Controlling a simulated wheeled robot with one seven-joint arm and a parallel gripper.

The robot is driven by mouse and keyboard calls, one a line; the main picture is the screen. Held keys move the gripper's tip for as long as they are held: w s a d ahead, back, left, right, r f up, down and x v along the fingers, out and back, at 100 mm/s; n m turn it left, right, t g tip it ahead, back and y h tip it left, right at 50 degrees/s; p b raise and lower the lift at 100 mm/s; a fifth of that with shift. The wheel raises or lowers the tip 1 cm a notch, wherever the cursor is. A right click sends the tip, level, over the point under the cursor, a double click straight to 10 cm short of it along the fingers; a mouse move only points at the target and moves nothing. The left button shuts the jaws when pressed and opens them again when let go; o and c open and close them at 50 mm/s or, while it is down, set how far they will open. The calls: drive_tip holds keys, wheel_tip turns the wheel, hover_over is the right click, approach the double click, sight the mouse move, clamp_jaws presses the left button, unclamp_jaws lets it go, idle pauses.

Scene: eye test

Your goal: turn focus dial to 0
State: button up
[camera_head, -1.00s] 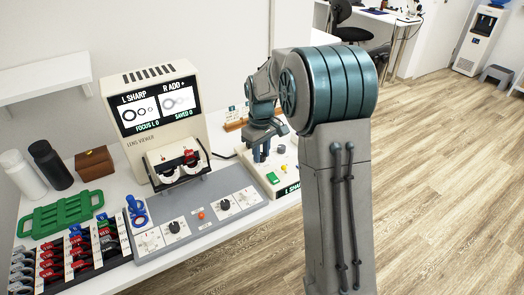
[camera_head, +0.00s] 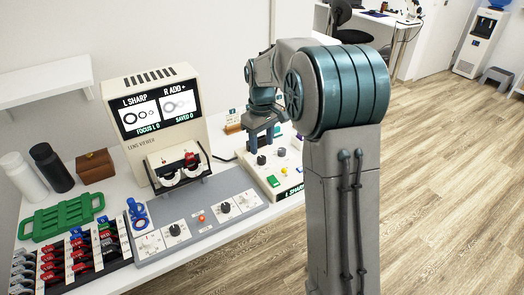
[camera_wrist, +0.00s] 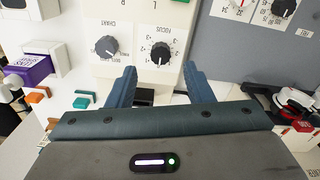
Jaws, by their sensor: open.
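The focus dial (camera_wrist: 160,52) is a black ribbed knob on a cream panel, with a printed scale around it that appears upside down in the wrist view. It also shows in the head view (camera_head: 261,160), just below my gripper (camera_head: 262,140). In the wrist view my gripper (camera_wrist: 160,70) is open, its two blue-grey fingers apart on either side below the dial, with nothing between them. I cannot tell that either finger touches it. The viewer screen (camera_head: 158,109) reads "L SHARP", "R ADD +", "FOCUS L 0" and "SAVED 0".
The chart dial (camera_wrist: 107,46) sits beside the focus dial. A green button (camera_head: 274,182) is on the same box. A grey panel (camera_head: 201,231) with more knobs lies to the left. A green tray (camera_head: 62,216) and lens rack (camera_head: 70,262) stand farther left.

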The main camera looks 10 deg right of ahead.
sight(262, 158)
wheel_tip(262, 158, up, 9)
drive_tip(key=shift+p, duration=0.35)
drive_tip(key=shift+s, duration=0.1)
drive_tip(key=s+m+t+p, duration=0.2)
drive_tip(key=s+m+p, duration=0.3)
drive_tip(key=s, duration=2.2)
drive_tip(key=shift+s+m+t, duration=0.25)
drive_tip(key=shift+m+t, duration=0.15)
drive_tip(key=shift+m, duration=0.3)
